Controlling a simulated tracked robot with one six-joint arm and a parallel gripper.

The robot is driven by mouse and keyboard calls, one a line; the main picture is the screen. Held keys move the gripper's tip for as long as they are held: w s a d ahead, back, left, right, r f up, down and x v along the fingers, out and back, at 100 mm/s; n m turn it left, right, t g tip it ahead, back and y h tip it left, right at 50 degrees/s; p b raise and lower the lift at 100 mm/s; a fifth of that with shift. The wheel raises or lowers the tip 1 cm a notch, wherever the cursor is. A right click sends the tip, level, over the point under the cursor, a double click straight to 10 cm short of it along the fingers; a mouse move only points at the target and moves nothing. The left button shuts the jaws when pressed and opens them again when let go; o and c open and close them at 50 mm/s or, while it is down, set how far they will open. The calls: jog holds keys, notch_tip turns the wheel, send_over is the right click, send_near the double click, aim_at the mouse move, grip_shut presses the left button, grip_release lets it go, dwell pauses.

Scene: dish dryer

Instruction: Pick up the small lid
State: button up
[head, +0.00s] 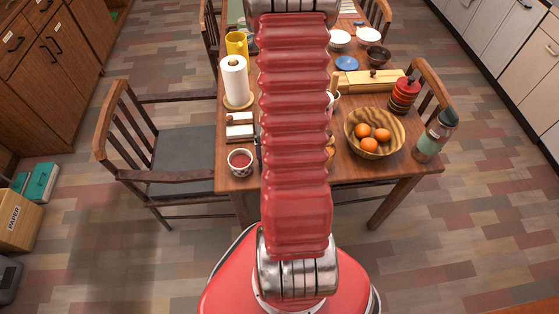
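I cannot clearly make out a small lid in the head view. A pale wooden item with a dark knob (372,76) lies on the table behind the fruit bowl; I cannot tell whether its knobbed part is a lid. My red arm rises through the middle of the picture and hides the centre of the wooden table (385,172). My gripper is out of view, so its state does not show.
Floor at the right is clear.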

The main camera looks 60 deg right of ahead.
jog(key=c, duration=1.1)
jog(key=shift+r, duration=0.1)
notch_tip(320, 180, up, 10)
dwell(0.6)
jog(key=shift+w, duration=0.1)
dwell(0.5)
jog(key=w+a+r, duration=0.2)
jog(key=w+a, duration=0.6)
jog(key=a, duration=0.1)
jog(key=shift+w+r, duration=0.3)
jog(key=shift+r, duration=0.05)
